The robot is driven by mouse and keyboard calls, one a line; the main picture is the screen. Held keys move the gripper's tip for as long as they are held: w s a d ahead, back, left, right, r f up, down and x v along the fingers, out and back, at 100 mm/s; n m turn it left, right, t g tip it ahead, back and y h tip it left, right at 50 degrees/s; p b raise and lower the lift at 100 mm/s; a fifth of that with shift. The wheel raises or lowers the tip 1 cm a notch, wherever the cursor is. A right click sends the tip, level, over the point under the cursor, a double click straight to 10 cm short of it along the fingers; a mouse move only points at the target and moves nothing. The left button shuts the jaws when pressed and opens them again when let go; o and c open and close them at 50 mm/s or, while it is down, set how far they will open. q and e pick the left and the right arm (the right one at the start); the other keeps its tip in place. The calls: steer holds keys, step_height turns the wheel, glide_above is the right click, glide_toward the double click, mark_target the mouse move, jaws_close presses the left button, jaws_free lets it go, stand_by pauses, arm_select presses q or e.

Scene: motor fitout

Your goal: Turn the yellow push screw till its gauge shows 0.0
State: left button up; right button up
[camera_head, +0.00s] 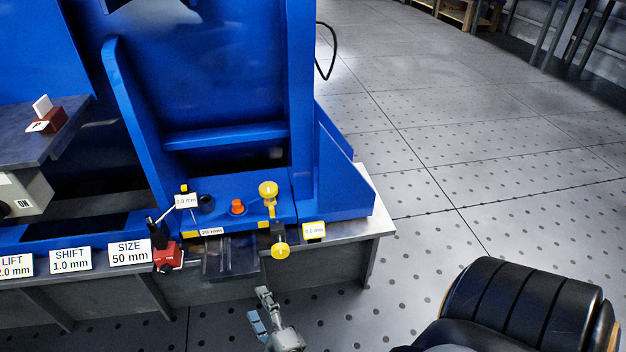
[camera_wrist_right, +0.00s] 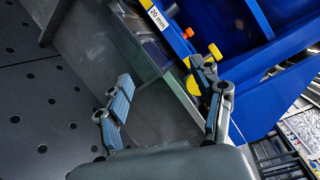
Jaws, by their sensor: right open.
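Two yellow knobs show on the blue machine base in the head view: an upper one (camera_head: 268,190) standing up and a lower one (camera_head: 280,250) on the front edge. I cannot tell for certain which is the push screw. A yellow-edged gauge plate (camera_head: 314,230) sits right of them; it ends in "mm", but its first digit is too small to read surely. My right gripper (camera_head: 262,308) is open and empty, below and in front of the lower knob. In the right wrist view, the lower knob (camera_wrist_right: 193,86) appears near the right-hand finger of my gripper (camera_wrist_right: 165,82). My left gripper is out of view.
An orange button (camera_head: 237,207), a small white plate (camera_head: 186,201) and a red block with a black lever (camera_head: 167,258) stand left of the knobs. Signs for LIFT, SHIFT and SIZE (camera_head: 130,252) line the front edge.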

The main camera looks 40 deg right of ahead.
steer(key=s+f+n+g+y+p, duration=0.2)
steer(key=s+n+g+p, duration=0.3)
steer(key=s+n+p, duration=0.4)
steer(key=s+a+f+n+g+y+p, duration=0.1)
steer(key=s+f+n+g+p, duration=0.4)
steer(key=s+n+p, duration=0.5)
steer(key=n+y+p, duration=0.1)
steer(key=n+p, duration=0.1)
steer(key=p, duration=0.3)
steer(key=shift+f+y, duration=0.25)
steer(key=shift+y, duration=0.15)
steer(key=shift+a, duration=0.15)
